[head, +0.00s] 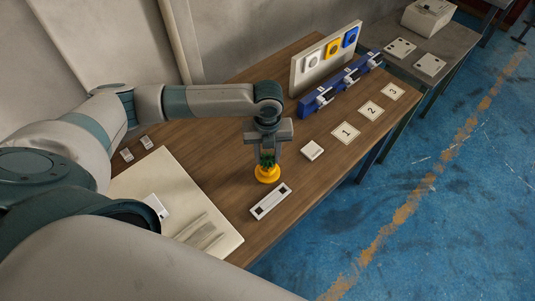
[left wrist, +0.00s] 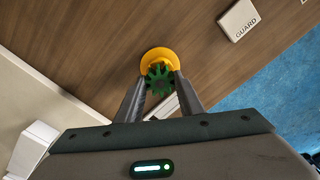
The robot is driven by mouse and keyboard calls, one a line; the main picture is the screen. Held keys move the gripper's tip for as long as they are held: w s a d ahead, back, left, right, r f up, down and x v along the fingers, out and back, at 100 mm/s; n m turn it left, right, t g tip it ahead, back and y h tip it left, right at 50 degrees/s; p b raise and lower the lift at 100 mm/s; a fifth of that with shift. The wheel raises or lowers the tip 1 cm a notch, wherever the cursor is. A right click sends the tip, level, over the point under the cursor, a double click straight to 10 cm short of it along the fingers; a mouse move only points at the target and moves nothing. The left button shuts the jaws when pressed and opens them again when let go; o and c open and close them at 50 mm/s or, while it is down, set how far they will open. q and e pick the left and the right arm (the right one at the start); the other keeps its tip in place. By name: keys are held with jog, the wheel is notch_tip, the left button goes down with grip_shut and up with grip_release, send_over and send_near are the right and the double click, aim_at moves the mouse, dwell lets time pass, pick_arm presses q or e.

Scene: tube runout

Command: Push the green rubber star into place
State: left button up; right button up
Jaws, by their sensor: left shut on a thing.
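The green rubber star (head: 267,159) is a small toothed piece between the fingertips of my left gripper (head: 267,153). It also shows in the left wrist view (left wrist: 160,80), with a finger on each side of it. My left gripper (left wrist: 159,84) is shut on the star and points down. Directly below the star is a round yellow piece (head: 267,175) standing on the wooden table. The yellow piece (left wrist: 158,56) shows partly behind the star in the left wrist view. I cannot tell how far the star sits into it. My right gripper is not in view.
A white strip with two black squares (head: 270,201) lies in front of the yellow piece. A white GUARD block (head: 312,150) is to the right. Numbered cards (head: 345,132), a blue rack (head: 340,84) and a panel with coloured rings (head: 326,58) stand farther back. A pale board (head: 180,185) lies left.

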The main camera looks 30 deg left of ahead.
pick_arm(q)
jog(key=shift+f, duration=0.4)
jog(key=shift+s+p, duration=0.1)
jog(key=shift+p, duration=0.25)
dwell(0.3)
dwell(0.4)
jog(key=shift+s, duration=0.15)
dwell(0.6)
jog(key=shift+w+r+p, duration=0.2)
jog(key=shift+r+p, duration=0.5)
jog(key=shift+p, duration=0.2)
jog(key=shift+p, duration=0.35)
dwell(0.4)
jog(key=shift+f, duration=0.7)
dwell(0.9)
